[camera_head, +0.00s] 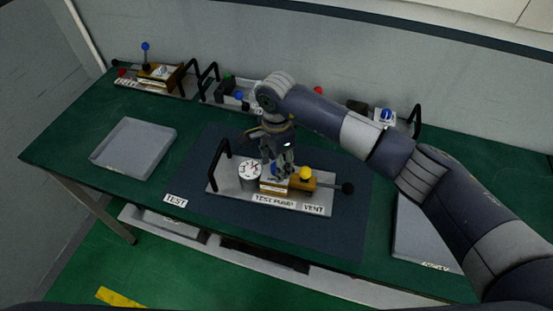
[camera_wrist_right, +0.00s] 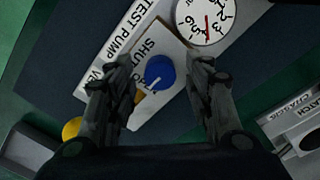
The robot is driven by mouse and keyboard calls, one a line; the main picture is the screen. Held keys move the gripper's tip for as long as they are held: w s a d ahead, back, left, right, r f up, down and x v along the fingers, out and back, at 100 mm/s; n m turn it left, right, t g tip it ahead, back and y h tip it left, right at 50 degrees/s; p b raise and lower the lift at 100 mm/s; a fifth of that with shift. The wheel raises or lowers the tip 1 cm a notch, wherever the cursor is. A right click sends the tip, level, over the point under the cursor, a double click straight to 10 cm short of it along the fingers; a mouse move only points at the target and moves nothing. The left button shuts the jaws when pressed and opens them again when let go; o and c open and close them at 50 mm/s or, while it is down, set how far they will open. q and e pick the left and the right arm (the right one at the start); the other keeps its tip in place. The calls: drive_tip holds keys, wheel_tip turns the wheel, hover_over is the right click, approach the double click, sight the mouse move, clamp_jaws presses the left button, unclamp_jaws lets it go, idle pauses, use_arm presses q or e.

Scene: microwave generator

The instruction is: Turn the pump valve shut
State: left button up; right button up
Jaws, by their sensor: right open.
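The test pump (camera_head: 322,207) sits on the dark mat, with a plate lettered TEST PUMP and VENT. It carries a white dial gauge (camera_head: 249,170), a yellow knob (camera_head: 306,173) and a lever with a black ball end (camera_head: 347,188). The blue valve knob (camera_wrist_right: 159,72) has a white line pointing down-left in the right wrist view. The word SHUT is printed beside it; another label is partly hidden. My right gripper (camera_head: 282,170) is open over the pump, its two fingers on either side of the blue knob with gaps. My left gripper is out of view.
A grey tray (camera_head: 134,148) lies on the left of the green bench, another (camera_head: 418,232) on the right. Several other units with black handles stand along the wall, including one with a blue-topped lever (camera_head: 157,71). The dark mat (camera_head: 340,232) is clear in front.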

drive_tip(key=shift+f, duration=0.1)
drive_tip(key=c, duration=1.1)
